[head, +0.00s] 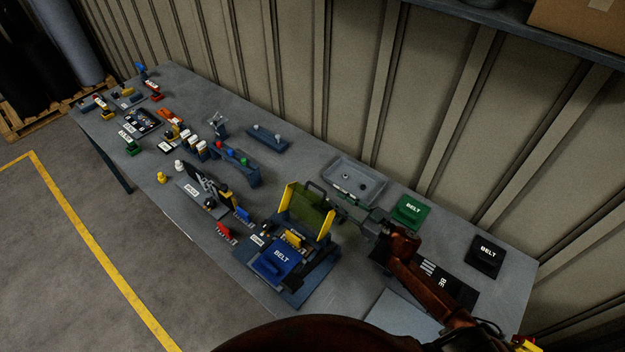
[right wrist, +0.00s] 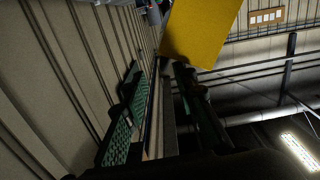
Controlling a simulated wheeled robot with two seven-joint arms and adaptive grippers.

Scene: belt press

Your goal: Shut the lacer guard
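The lacer (head: 322,262) stands on the bench in the head view, with a blue block marked BELT (head: 283,257) at its front. Its guard (head: 312,208) is a see-through green panel with yellow side plates and a dark handle on top. The guard is raised, tilted up at the back of the lacer. My right gripper (head: 343,203) is just right of the guard's upper part, pointing at it. In the right wrist view its fingers (right wrist: 160,110) are apart, and a yellow plate (right wrist: 200,35) lies beyond the tips. I cannot tell whether they touch the guard. My left gripper is not in view.
Behind my right arm are a grey tray (head: 372,187), a green BELT block (head: 410,212) and a black BELT block (head: 487,255). Several small tools and coloured parts fill the bench's left half. A ribbed wall runs along the back.

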